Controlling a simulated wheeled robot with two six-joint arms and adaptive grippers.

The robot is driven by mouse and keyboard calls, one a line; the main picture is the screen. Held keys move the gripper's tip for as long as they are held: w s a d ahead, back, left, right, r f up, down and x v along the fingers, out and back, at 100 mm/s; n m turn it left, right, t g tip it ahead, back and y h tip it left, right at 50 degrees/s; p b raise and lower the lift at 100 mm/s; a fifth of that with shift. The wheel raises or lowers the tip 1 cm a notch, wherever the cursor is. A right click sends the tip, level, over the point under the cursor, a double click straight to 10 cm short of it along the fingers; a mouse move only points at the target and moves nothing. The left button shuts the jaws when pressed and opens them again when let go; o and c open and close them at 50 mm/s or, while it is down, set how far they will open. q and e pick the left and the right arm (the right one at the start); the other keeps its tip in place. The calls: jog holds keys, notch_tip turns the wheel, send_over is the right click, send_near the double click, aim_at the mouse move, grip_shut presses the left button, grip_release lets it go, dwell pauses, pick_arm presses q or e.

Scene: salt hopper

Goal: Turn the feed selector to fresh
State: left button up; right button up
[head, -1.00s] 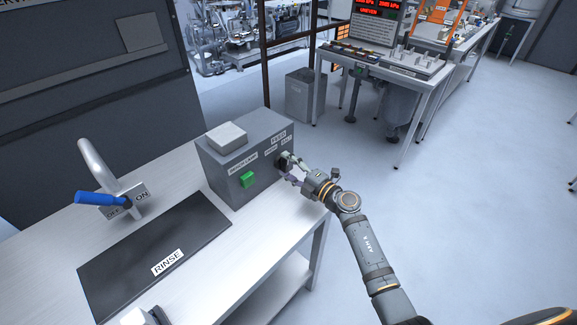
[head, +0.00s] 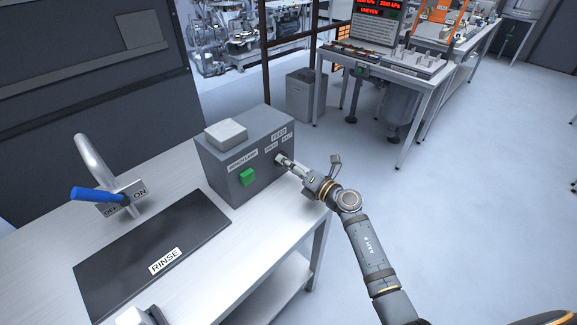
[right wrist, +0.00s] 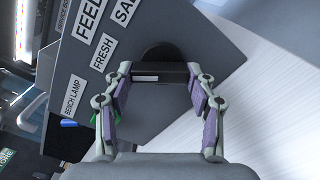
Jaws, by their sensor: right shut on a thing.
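The feed selector is a black knob (right wrist: 162,73) on the front of a grey box (head: 225,180), below the FEED, FRESH (right wrist: 103,52) and SALT labels. My right gripper (head: 281,160) is at this knob; in the right wrist view its fingers (right wrist: 162,78) are shut on the knob's bar from both sides. A white mark shows on the left part of the bar there, towards the side of the FRESH label. In the head view the gripper hides most of the knob. My left gripper is not in view.
A green bench lamp switch (head: 247,177) sits left of the knob on the same box. A blue-handled lever (head: 98,195) with OFF and ON marks and a black RINSE mat (head: 150,250) are on the white bench. Open floor lies to the right.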

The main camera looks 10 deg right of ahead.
jog(key=shift+f, duration=0.1)
dwell(0.5)
jog(key=o, duration=1.2)
jog(key=shift+c, duration=0.2)
jog(key=shift+s, duration=0.1)
jog(key=v, duration=1.1)
jog(key=shift+s+d, duration=0.2)
jog(key=shift+s, duration=0.1)
